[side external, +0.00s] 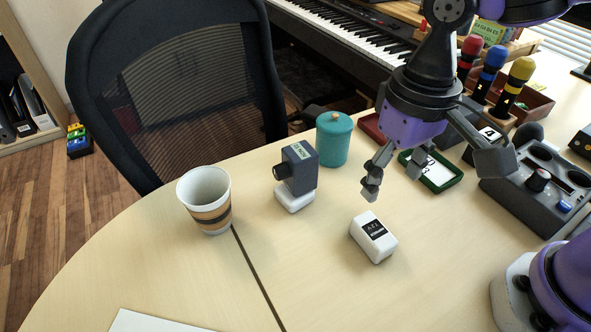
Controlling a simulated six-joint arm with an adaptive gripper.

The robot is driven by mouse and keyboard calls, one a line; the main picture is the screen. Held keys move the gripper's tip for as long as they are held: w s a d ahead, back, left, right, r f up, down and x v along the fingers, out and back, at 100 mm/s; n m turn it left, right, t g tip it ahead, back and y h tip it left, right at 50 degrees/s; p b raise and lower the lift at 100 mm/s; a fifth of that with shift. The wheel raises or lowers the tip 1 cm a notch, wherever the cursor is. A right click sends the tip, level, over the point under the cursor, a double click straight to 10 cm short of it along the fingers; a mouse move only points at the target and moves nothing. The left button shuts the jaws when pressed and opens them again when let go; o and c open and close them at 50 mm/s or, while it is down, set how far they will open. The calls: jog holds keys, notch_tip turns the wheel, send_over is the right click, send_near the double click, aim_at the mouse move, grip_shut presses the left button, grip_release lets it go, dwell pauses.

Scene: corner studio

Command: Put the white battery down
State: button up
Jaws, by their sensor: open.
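The white battery (373,238) is a small white block with a black label on its top. It lies on the light wooden table (310,285), right of the table's dark seam, with nothing around it. My gripper (432,174) is open and empty, above and to the right of the battery. Its left finger hangs nearest the battery, with a gap between them. The right finger is spread wide to the right.
A paper cup (205,200), a dark camera-like device (298,172) on a white base and a teal canister (333,140) stand left and behind. A green-rimmed tray (448,183) and a grey console (535,190) lie to the right. The front table is mostly clear.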

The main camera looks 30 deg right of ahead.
jog(key=s+d+r+t, duration=0.1)
jog(key=d+r+t, duration=0.1)
jog(key=d, duration=0.5)
jog(key=d+r+t, duration=0.2)
jog(key=d+t, duration=0.1)
jog(key=d, duration=0.3)
jog(key=shift+s+d+t, duration=0.3)
jog(key=shift+s+d, duration=0.05)
jog(key=shift+d, duration=0.05)
